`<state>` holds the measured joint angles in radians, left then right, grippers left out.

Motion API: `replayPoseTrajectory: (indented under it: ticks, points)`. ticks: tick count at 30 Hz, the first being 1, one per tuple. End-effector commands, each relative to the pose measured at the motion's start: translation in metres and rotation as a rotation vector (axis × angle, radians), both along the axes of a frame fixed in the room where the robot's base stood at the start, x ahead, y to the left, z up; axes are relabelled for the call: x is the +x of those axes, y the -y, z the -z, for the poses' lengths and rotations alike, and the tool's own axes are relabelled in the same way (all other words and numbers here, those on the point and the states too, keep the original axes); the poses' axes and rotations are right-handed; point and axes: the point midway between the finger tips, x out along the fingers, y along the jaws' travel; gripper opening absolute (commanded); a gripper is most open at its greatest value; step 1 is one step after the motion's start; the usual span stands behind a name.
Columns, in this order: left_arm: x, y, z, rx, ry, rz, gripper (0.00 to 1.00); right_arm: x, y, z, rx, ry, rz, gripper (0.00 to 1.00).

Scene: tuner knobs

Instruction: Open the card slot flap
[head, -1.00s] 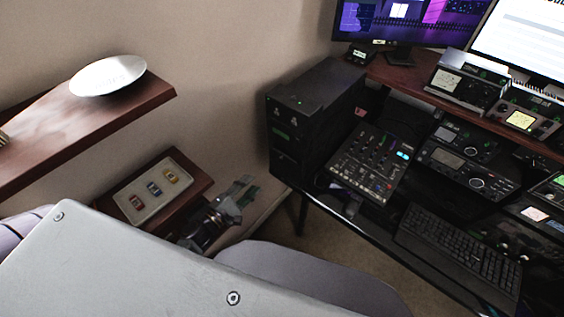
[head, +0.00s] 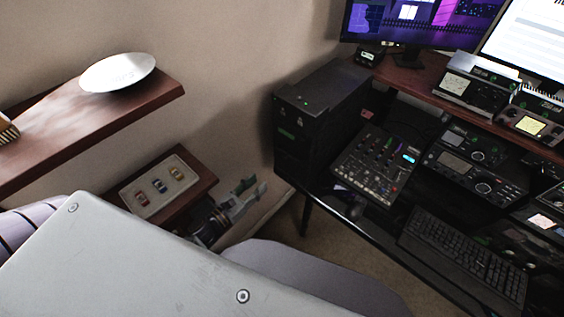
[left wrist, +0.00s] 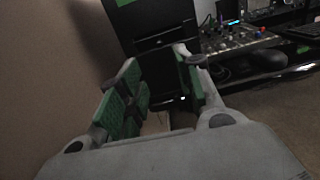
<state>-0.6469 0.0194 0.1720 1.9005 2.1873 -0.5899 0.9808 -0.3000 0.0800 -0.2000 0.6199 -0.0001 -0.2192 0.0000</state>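A black tower case (head: 312,105) stands at the left end of the desk, with green labels on its side. In the left wrist view the black case (left wrist: 155,25) is ahead, with a green label on top and a thin slot-like line across its dark front. I cannot tell for sure which part is the card slot flap. My left gripper (head: 244,197) is low, left of and below the case, apart from it. In the left wrist view my left gripper (left wrist: 157,65) is open and empty, its green-padded fingers spread. My right gripper is not in view.
A mixer (head: 378,165), radios (head: 465,165) and a keyboard (head: 465,260) fill the desk. A wall shelf (head: 95,118) holds a white plate (head: 117,72). A lower shelf carries a tray (head: 133,195) with small coloured items. The wall is close to the left.

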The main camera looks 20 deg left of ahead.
Motion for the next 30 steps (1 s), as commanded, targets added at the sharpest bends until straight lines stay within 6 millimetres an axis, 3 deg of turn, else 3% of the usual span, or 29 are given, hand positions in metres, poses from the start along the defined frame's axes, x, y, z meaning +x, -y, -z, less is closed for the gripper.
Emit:
replayPoseTrajectory:
  ticks: [17,30]
  points:
    - [0.002,0.001,0.0,-0.017,-0.006,0.0,0.35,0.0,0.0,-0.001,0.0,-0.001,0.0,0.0]
    - [0.03,0.011,-0.001,-0.016,-0.006,0.0,0.35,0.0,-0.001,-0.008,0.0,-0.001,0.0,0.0]
